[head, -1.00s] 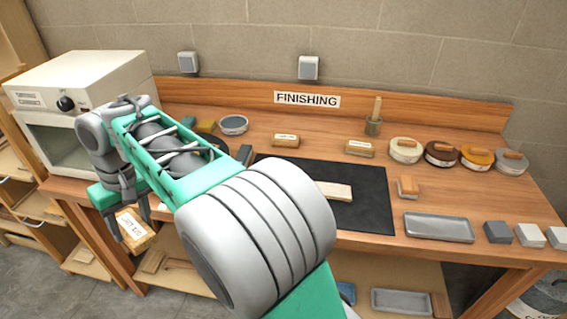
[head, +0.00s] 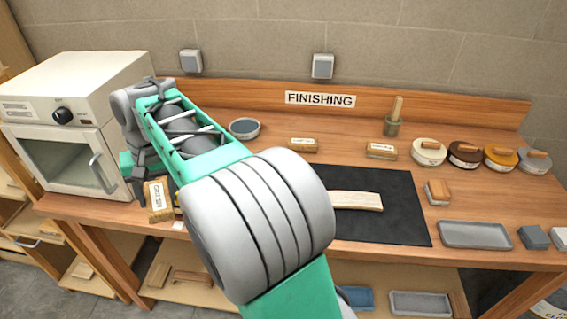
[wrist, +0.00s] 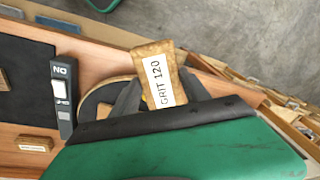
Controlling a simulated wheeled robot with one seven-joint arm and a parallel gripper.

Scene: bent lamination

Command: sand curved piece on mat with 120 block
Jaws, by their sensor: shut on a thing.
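My gripper (head: 148,183) is shut on a wooden block labelled GRIT 120 (head: 158,202), held near the table's front left edge. In the wrist view the block (wrist: 157,78) sits between the two dark fingers, its label readable. The curved piece (head: 356,200), a pale wooden strip, lies on the dark mat (head: 400,215) at the table's middle, well to the right of my gripper. My arm hides the left part of the mat and perhaps one end of the strip.
A white oven (head: 75,125) stands close to my gripper on the left. Other labelled blocks (head: 303,145) (head: 381,150) lie behind the mat. A wood-topped block (head: 437,192) and a grey tray (head: 475,235) are right of it. Several round tins (head: 429,152) line the back right.

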